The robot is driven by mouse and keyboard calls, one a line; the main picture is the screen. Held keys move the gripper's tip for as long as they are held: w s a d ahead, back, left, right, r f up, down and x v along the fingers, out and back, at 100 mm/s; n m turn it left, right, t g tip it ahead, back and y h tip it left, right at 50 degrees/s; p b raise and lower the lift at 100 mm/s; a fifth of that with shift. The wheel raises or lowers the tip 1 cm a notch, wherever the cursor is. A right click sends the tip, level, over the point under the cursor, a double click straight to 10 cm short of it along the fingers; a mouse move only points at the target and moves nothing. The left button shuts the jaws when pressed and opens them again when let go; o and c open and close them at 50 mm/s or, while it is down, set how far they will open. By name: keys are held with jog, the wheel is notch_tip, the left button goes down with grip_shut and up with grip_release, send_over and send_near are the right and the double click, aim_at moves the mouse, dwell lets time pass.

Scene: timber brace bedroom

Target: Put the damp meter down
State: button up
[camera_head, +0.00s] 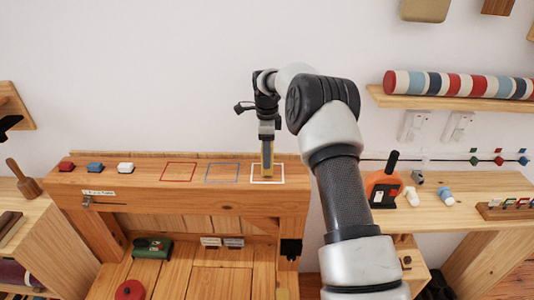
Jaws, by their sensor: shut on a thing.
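My gripper (267,130) is shut on the damp meter (267,158), a slim upright thing with yellow and dark grey on it. It hangs over the timber beam (140,187), and its lower end overlaps the white square outline (283,174) on the beam top. I cannot tell whether it touches the wood. The fingers and wrist hide the meter's upper part. A blue square outline (222,181) and a red square outline (179,180) lie to the left, both empty.
On the right bench stand an orange tool (383,187) with a black handle and small white pieces. A shelf (430,100) with a striped roll is at upper right.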

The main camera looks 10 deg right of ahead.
jog(key=shift+f, duration=0.15)
jog(key=o, duration=1.1)
jog(key=shift+c, duration=0.2)
